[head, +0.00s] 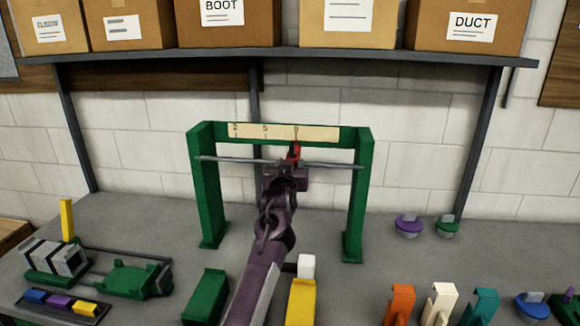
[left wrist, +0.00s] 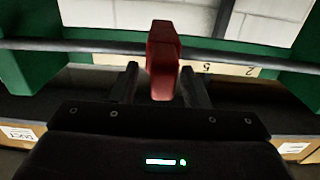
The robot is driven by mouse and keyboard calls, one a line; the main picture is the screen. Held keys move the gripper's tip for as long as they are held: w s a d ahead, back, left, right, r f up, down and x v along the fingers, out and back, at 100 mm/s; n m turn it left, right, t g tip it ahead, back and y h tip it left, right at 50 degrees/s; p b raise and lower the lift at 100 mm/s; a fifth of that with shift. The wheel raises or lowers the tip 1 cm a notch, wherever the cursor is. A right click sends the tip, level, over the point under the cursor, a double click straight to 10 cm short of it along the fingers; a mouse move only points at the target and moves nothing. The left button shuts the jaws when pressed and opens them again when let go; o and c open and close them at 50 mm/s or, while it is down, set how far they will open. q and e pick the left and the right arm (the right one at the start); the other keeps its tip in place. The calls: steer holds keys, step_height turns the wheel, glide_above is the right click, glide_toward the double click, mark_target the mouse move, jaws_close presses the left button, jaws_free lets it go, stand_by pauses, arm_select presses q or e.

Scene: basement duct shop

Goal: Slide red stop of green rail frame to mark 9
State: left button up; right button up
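The green rail frame (head: 358,200) stands on the bench, with a grey rod (head: 225,160) across it and a cream scale strip (head: 320,132) above. The red stop (head: 294,152) sits on the rod, right of the middle, just below the rightmost figure I can see on the scale, which is too small to read. My left gripper (head: 287,173) is at the stop from the front. In the left wrist view the red stop (left wrist: 163,60) is between the two fingers, close to the right one, with a gap to the left one. My right gripper is not in view.
A shelf (head: 290,54) with cardboard boxes runs above the frame. Coloured blocks (head: 400,302) stand at the front right, and purple and green knobs (head: 408,226) stand behind them. A green fixture (head: 128,278) and a tray (head: 62,308) lie at the left.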

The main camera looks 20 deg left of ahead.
arm_select(q)
steer(key=shift+s+f, duration=0.1)
steer(key=shift+s, duration=0.15)
steer(key=b+v, duration=0.3)
steer(key=v, duration=0.4)
steer(key=shift+d, duration=0.15)
steer(key=shift+s, duration=0.15)
